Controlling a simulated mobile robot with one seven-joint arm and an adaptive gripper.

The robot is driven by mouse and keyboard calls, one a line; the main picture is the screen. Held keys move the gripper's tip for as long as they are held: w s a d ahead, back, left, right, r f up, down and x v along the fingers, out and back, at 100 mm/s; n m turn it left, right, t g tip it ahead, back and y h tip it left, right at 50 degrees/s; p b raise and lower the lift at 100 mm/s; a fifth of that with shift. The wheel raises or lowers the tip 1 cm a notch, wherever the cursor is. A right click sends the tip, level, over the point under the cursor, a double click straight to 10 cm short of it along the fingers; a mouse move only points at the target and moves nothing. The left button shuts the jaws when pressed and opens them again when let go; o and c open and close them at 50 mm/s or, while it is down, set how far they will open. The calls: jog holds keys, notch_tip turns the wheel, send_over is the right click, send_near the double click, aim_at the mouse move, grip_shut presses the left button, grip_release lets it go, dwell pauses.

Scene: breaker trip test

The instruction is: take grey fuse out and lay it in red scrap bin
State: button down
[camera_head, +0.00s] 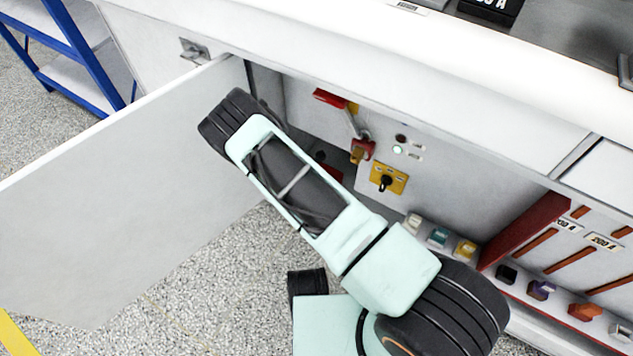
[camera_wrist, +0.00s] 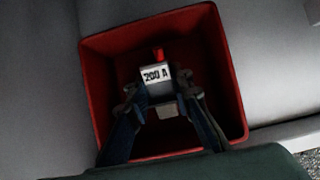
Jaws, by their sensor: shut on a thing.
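The red scrap bin (camera_wrist: 88,95) fills the middle of the wrist view, seen from above into its open top. My gripper (camera_wrist: 160,98) is shut on the grey fuse (camera_wrist: 155,87), which carries a white "200 A" label. The fuse is inside the bin's outline, but I cannot tell whether it touches the floor of the bin. A small red piece shows just beyond the label. In the head view my arm hides the gripper and the fuse; a bit of dark red beside the arm may be the bin.
An open cabinet door (camera_head: 120,190) stands to the left of my arm. Inside the cabinet are a red-handled lever (camera_head: 331,98) and a yellow key switch (camera_head: 388,178). Coloured fuses, including an orange one (camera_head: 585,311), stand along a ledge at right. A blue rack (camera_head: 85,55) is at upper left.

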jog(key=c, duration=1.6)
grip_release()
jog(key=v, duration=1.2)
